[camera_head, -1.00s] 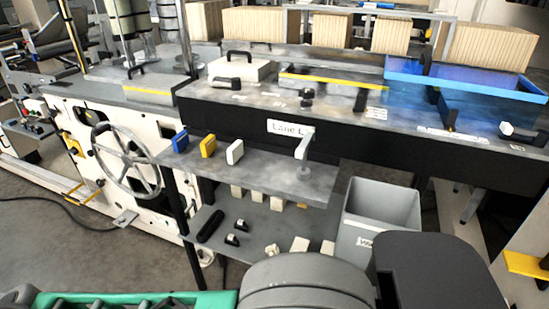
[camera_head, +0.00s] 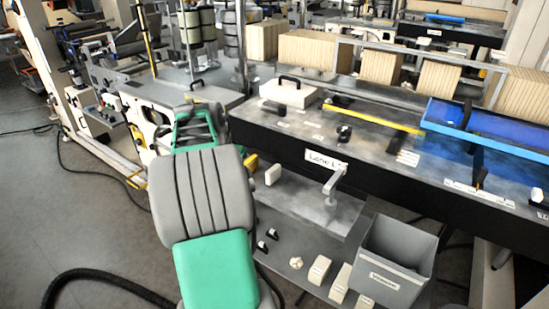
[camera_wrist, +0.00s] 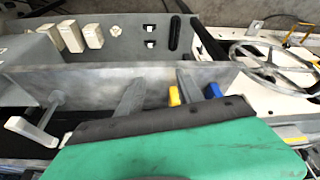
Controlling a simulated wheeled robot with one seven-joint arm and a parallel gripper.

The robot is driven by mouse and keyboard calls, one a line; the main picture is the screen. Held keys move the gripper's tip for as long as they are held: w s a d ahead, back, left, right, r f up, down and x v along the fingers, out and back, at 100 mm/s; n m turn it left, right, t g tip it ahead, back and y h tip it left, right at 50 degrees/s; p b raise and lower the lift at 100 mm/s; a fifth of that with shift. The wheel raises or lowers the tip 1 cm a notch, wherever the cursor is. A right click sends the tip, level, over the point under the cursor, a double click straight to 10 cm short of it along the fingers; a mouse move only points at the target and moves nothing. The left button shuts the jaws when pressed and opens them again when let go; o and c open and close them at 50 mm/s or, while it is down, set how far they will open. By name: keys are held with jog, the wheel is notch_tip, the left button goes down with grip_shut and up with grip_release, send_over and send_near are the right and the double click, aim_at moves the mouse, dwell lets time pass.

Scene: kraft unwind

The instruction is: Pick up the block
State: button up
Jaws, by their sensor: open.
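The task does not say which block. Nothing shows held between the fingers. My green and grey arm hides the blue block in the head view.
Several white blocks (camera_head: 318,270) stand on the lower shelf by a grey bin (camera_head: 395,260). A metal post fixture (camera_head: 333,187) rises from the upper shelf. A handwheel (camera_wrist: 272,58) is beyond the shelf's end. The dark machine bench (camera_head: 385,170) runs behind.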

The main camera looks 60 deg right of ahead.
aim_at(272, 169)
jog(key=s+d+r+m+g+p, duration=0.1)
jog(key=s+d+r+m, duration=0.15)
jog(key=s+d, duration=0.5)
jog(key=shift+m, duration=0.45)
jog(key=x, duration=0.3)
jog(key=d+p+x, duration=0.1)
jog(key=x, duration=0.5)
jog(key=shift+w+d+r, duration=0.2)
jog(key=shift+w+d, duration=0.05)
jog(key=shift+w, duration=0.15)
grip_shut()
